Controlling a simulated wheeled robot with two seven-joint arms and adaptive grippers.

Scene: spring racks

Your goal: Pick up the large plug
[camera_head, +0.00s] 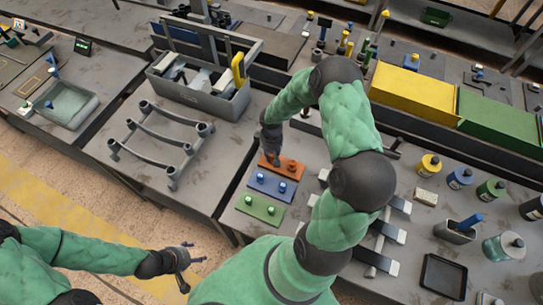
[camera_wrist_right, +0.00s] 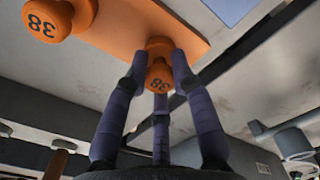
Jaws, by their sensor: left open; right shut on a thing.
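An orange plate (camera_head: 294,172) lies on the table with orange plugs on it. A second orange plug (camera_wrist_right: 48,20), also marked 38, stands free at the upper left. My right gripper (camera_head: 272,156) is over the left end of the plate, with its fingers shut on the first plug, which still meets the plate. The fingers partly hide this plug. My left gripper (camera_head: 184,262) is open and empty, low at the left, away from the plates.
A blue plate (camera_head: 270,187) and a green plate (camera_head: 260,209), each with small plugs, lie in front of the orange one. A grey rack (camera_head: 160,142) stands left, a grey bin (camera_head: 205,95) behind. Bottles and a black tray (camera_head: 443,277) are at right.

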